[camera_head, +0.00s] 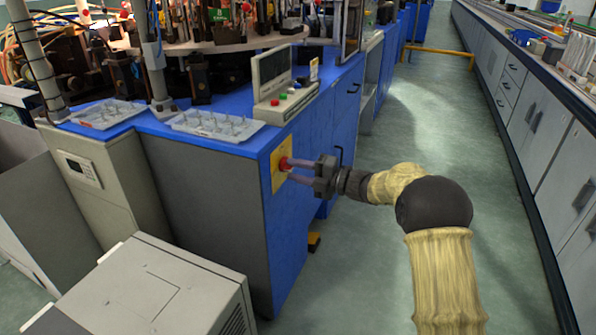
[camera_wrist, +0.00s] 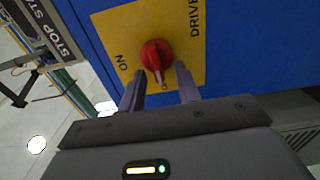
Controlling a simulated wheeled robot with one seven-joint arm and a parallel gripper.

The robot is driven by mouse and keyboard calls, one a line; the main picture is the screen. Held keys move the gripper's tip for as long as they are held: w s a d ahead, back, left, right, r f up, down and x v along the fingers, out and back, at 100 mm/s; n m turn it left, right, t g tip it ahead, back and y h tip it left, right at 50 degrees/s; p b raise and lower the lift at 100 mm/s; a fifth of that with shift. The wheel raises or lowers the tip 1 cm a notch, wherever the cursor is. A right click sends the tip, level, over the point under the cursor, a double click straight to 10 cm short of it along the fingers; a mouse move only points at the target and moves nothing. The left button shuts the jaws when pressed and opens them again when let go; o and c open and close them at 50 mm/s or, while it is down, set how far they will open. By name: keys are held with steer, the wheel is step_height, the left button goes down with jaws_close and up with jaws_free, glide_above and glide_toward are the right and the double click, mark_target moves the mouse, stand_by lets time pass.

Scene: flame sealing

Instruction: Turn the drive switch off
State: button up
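The drive switch is a red knob (camera_wrist: 157,55) on a yellow plate (camera_wrist: 118,28) marked "DRIVE" and "ON" in the wrist view. Its pointer is directed down towards my gripper in that picture; "ON" is to its left. In the head view the red knob (camera_head: 284,164) shows on the yellow plate (camera_head: 276,180) at the end of the blue machine. My gripper (camera_wrist: 160,76) is open, with its two fingertips on either side of the knob's lower part. I cannot tell whether they touch it. My gripper also shows at the plate in the head view (camera_head: 289,170).
A control box (camera_head: 290,102) with coloured buttons stands on the blue bench above the switch. Trays (camera_head: 215,126) lie to its left. A pale cabinet (camera_head: 160,290) stands in front on the left. The aisle floor (camera_head: 420,120) to the right is clear.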

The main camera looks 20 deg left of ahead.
steer(key=shift+d+r, duration=0.1)
steer(key=shift+d, duration=0.55)
steer(key=s+d+p, duration=0.1)
steer(key=d+p, duration=0.3)
steer(key=d, duration=1.2)
steer(key=shift+s+p, duration=0.15)
steer(key=shift+p, duration=0.15)
